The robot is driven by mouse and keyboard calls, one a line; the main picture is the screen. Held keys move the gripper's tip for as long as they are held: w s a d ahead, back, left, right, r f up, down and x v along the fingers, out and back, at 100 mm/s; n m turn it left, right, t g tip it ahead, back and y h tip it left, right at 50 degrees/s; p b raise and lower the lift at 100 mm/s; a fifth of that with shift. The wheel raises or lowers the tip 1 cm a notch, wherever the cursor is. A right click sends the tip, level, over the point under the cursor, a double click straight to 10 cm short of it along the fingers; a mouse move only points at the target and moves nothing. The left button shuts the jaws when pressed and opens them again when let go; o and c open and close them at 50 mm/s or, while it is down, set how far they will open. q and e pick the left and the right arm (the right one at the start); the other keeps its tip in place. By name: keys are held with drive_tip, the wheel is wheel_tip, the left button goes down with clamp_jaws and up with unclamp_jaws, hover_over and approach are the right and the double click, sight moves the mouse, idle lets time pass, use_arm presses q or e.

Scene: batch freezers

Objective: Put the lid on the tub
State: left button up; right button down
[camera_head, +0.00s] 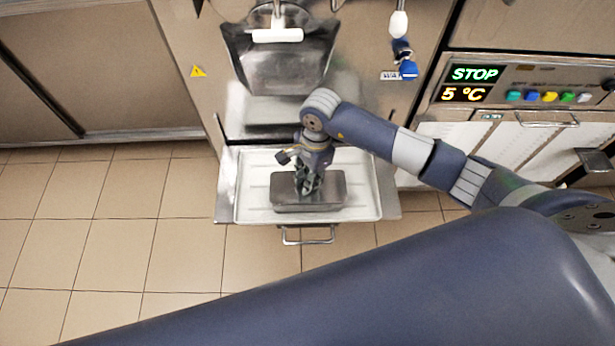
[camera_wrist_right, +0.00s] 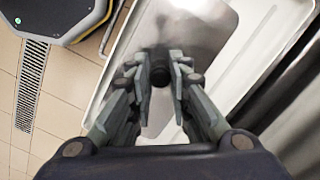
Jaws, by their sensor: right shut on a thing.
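The steel tub (camera_head: 308,208) is a rectangular metal pan on the white tray (camera_head: 369,209) in the head view. The lid (camera_head: 334,181), a flat grey metal plate, lies over the tub's opening. I cannot tell whether it rests on the rim or is slightly above it. My right gripper (camera_head: 309,192) points down at the middle of the lid. In the right wrist view my right gripper (camera_wrist_right: 161,72) is shut on the lid's dark round knob (camera_wrist_right: 160,75), with the shiny lid (camera_wrist_right: 195,25) beyond it. The left gripper is not in view.
The tray sits on a pull-out shelf with a handle (camera_head: 306,240) below the machine's steel chute (camera_head: 280,62). A control panel (camera_head: 520,88) reads STOP and 5 °C at the right. The tiled floor (camera_head: 110,220) to the left is clear.

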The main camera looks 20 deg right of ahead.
drive_tip(key=shift+f+b, duration=0.2)
drive_tip(key=shift+b, duration=0.55)
idle(1.6)
idle(1.1)
drive_tip(key=c, duration=1.3)
unclamp_jaws()
drive_tip(key=o, duration=0.5)
drive_tip(key=shift+o, duration=0.2)
